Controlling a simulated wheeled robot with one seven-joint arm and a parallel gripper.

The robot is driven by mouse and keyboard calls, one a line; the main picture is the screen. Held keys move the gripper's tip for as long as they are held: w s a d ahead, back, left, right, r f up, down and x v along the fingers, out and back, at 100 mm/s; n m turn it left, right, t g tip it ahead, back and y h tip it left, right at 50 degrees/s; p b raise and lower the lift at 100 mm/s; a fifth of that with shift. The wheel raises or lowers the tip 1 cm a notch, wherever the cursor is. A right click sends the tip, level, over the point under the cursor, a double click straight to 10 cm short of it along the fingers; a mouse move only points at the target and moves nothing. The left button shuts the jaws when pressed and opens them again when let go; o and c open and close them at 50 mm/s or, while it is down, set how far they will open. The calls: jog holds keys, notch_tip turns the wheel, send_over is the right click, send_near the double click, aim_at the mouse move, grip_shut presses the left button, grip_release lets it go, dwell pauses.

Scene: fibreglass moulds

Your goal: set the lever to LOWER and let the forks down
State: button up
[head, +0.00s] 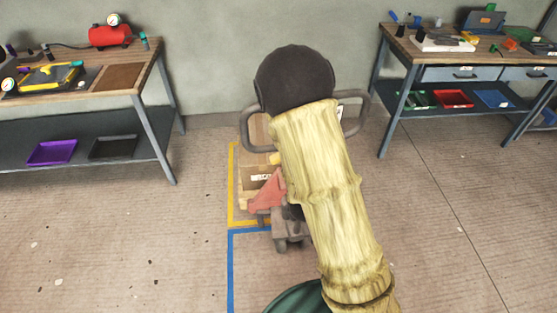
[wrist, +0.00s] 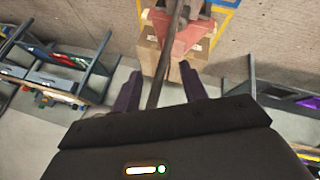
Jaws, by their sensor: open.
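A pallet truck stands in the middle of the head view, largely behind my arm. Its grey handle loop (head: 246,132) sticks out on both sides of my dark wrist. Its red body (head: 268,192) shows lower down and also in the wrist view (wrist: 190,38). My gripper (wrist: 158,72) is open, with two purple fingers and nothing gripped. The truck's dark shaft (wrist: 168,55) runs between the fingers in the picture; I cannot tell how near it is. The lever cannot be made out, and my arm covers the handle's middle. The forks are hidden.
Cardboard boxes (head: 258,178) sit at the truck, within yellow floor tape (head: 233,185). Blue tape (head: 230,270) lies nearer. A workbench (head: 146,78) stands left, another (head: 384,85) right. Open floor lies on both sides.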

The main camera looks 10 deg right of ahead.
jog(key=a+n+t+y, duration=0.1)
jog(key=n+t, duration=0.2)
jog(key=n, duration=0.4)
jog(key=a+n+t+y+p, duration=0.1)
jog(key=a+n+t+y, duration=0.1)
jog(key=n+t, duration=0.2)
jog(key=a+n+t+y+p, duration=0.1)
jog(key=n+t, duration=0.3)
jog(key=n, duration=0.6)
jog(key=shift+s+a+r+n+y, duration=0.15)
jog(key=shift+a+r+n+y, duration=0.1)
jog(key=shift+a+n+y, duration=0.2)
jog(key=shift+d, duration=0.1)
